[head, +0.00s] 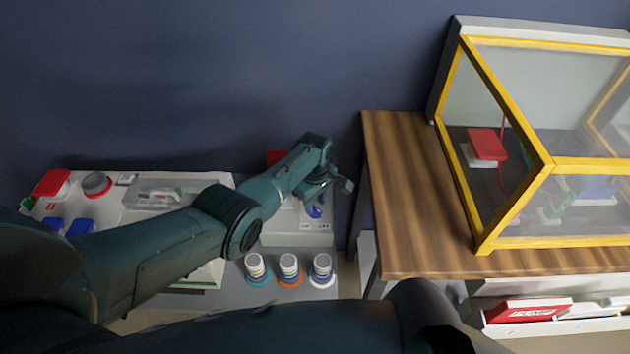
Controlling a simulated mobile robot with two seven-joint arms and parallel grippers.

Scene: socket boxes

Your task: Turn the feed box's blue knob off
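The feed box (285,232) is a light grey box beside the wooden table, with ON and OFF labels on its front part. Its blue knob (314,212) shows just below my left gripper (328,187), partly covered by it. Something red on the box (276,157) shows behind my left arm. My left gripper is over the right part of the box. I cannot tell whether its fingers touch the knob or how far apart they are. The way the knob points is too small to tell. My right gripper is out of view.
Several bottles (289,266) stand on coloured rings in front of the box. A grey bench (108,212) with red and blue parts and a clear case (160,193) lies left. A wooden table (405,200) with a yellow-framed enclosure (515,208) stands right.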

